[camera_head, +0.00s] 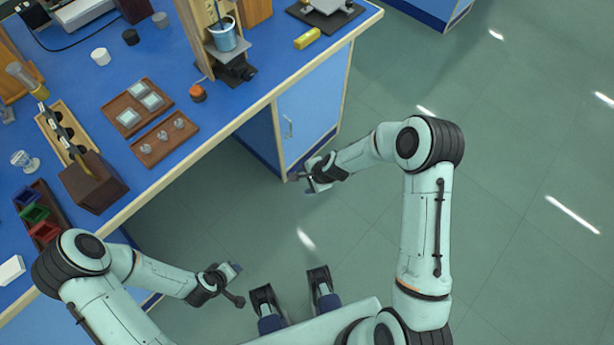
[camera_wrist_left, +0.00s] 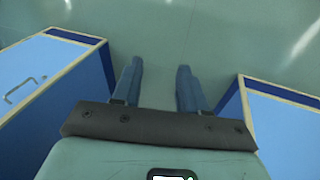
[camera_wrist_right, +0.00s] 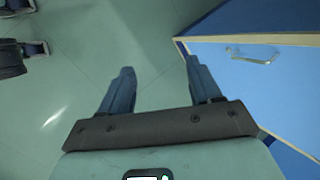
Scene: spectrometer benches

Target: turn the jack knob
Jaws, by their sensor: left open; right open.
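A small jack (camera_head: 232,58) stands near the front edge of the blue bench in the head view, with a light blue beaker (camera_head: 223,36) on top. A dark knob (camera_head: 249,73) seems to stick out at its lower right side; its detail is too small to tell. My right gripper (camera_head: 302,184) is open and empty, off the bench in front of the cabinet, well apart from the jack. My left gripper (camera_head: 238,284) is open and empty over the floor, farther away. Both wrist views show spread, empty fingers, and neither shows the jack.
An orange and dark round object (camera_head: 198,93) lies left of the jack, and a yellow block (camera_head: 307,38) lies to its right. A wooden upright stands close behind the beaker. Brown trays (camera_head: 165,152) hold small parts along the front edge. A cabinet handle (camera_wrist_right: 251,56) faces the open floor.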

